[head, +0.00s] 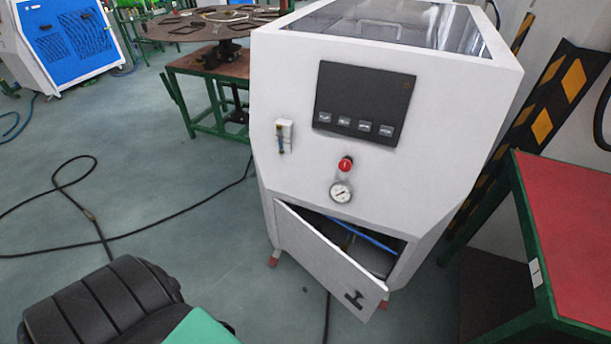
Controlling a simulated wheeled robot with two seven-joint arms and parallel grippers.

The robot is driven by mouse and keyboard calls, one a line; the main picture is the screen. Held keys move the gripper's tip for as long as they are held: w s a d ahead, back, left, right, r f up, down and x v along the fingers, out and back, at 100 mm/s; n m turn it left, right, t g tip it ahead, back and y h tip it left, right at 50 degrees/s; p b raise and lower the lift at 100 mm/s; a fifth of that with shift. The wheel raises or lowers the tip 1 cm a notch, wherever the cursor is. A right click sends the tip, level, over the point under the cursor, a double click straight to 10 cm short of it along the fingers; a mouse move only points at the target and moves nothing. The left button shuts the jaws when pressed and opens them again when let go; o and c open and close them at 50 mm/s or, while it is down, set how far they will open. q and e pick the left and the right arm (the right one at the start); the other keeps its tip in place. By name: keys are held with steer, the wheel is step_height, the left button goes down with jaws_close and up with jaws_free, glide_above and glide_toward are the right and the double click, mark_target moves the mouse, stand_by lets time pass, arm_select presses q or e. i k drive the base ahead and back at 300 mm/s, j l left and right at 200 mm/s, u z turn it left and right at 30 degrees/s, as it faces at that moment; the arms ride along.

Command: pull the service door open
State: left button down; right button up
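The service door (322,262) is a white panel at the bottom front of the white gas generator cabinet (290,80). It stands partly open, with its right edge swung out and its left edge at the cabinet. A small black handle (353,299) sits near the door's lower right corner. Through the gap I see a dark interior (375,257) with a blue hose (362,234). The rest of the inside is hidden behind the door. Neither of my grippers is recognisable in the head view, and nothing is seen touching the door or handle.
A green-framed table with a red top (575,220) stands to the right of the cabinet. A black cable (150,233) lies across the floor at the left. Another table (205,65) stands behind. The floor in front and left of the door looks mostly open.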

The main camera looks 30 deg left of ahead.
mark_target(339, 274)
steer(key=u, duration=0.85)
steer(key=k+l, duration=0.15)
steer(key=l, duration=0.15)
